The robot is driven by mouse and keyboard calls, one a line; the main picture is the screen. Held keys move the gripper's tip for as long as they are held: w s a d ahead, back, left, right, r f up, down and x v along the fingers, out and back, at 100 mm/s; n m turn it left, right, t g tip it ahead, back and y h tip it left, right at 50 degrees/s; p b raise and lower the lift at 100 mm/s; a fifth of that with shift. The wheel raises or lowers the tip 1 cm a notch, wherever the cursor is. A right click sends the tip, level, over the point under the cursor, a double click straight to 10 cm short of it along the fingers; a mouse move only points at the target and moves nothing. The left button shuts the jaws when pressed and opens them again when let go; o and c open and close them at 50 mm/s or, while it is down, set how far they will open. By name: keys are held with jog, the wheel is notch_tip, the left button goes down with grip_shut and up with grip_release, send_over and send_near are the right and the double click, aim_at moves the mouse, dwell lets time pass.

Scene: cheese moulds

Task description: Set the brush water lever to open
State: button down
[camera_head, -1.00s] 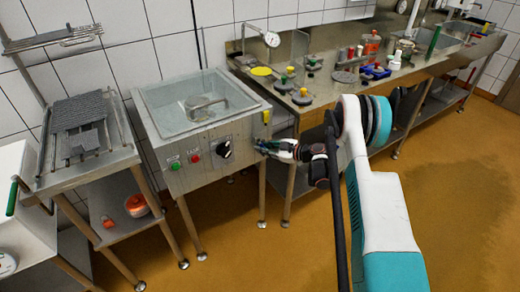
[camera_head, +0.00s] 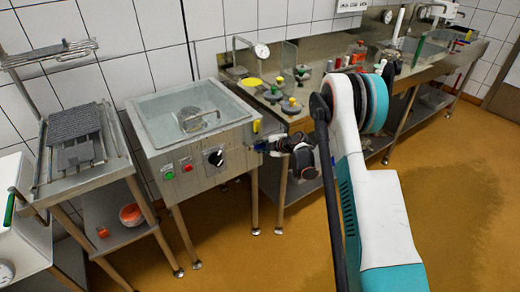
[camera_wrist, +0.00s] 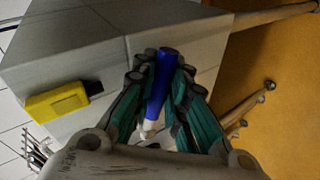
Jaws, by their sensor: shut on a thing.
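A lever with a blue handle (camera_wrist: 163,85) is on the side of the steel tank unit (camera_head: 215,160); I take it to be the brush water lever. In the wrist view the handle lies between the teal fingers of my gripper (camera_wrist: 163,82), which are shut on it. Its blue end sticks out past the fingertips, and a white part shows at its lower end. In the head view my gripper (camera_head: 262,146) is at the right side of the unit, below a yellow part (camera_head: 256,126). This yellow part also shows in the wrist view (camera_wrist: 57,102).
The unit's front has a green button (camera_head: 169,175), a red button (camera_head: 187,168) and a black knob (camera_head: 215,157). A long steel counter (camera_head: 310,115) with several small items runs along the wall. A rack table (camera_head: 120,180) stands at left. The orange floor (camera_head: 250,265) in front is clear.

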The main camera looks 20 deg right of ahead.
jog(key=shift+d+r+n+h, duration=0.1)
jog(key=shift+r+n+h, duration=0.15)
jog(key=shift+n+h, duration=0.05)
dwell(0.5)
jog(key=c, duration=1.9)
grip_release()
jog(key=shift+r, duration=0.1)
jog(key=v, duration=1.2)
jog(key=shift+s, duration=0.1)
